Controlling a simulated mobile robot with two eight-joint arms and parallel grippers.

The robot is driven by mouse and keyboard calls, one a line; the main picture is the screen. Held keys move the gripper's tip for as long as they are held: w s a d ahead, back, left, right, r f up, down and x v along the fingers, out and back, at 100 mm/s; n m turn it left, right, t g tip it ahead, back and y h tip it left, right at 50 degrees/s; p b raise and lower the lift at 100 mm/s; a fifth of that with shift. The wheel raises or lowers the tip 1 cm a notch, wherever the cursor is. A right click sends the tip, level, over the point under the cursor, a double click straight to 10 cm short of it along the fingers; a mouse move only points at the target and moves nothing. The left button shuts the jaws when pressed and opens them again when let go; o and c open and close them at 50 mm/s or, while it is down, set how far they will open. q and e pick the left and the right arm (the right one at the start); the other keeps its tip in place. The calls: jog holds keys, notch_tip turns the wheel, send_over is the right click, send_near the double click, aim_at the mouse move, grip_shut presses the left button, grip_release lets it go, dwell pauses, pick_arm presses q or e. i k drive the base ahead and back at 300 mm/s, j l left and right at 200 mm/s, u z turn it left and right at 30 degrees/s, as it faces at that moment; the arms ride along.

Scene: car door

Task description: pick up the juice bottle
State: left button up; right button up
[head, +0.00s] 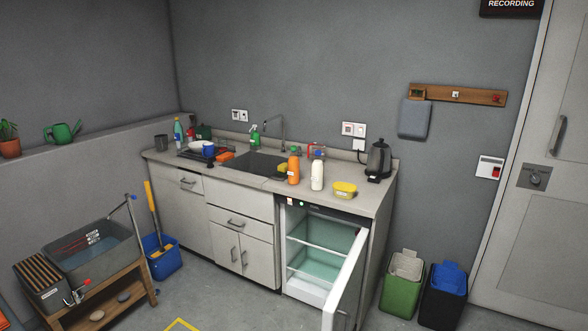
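An orange bottle (293,169), which looks like the juice bottle, stands upright on the kitchen counter (270,186), just right of the sink. A white bottle (317,175) stands close to its right. Both are near the counter's front edge, above the open small fridge (320,250). Neither of my grippers shows in the head view.
The fridge door (345,285) stands open into the room. A yellow tub (345,189) and a dark kettle (378,160) are right of the bottles. A green bin (402,290) and a dark bin (443,297) stand right. Floor before the cabinets looks mostly clear.

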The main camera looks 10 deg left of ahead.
aim_at(293, 163)
jog(key=i+j+z, duration=0.1)
jog(key=i+j, duration=0.45)
jog(key=i+j+z, duration=0.1)
jog(key=i+j, duration=0.55)
jog(key=i+j+z, duration=0.1)
jog(key=i+j, duration=0.5)
jog(key=i+j+z, duration=0.1)
jog(key=i+j, duration=0.45)
jog(key=j, duration=0.2)
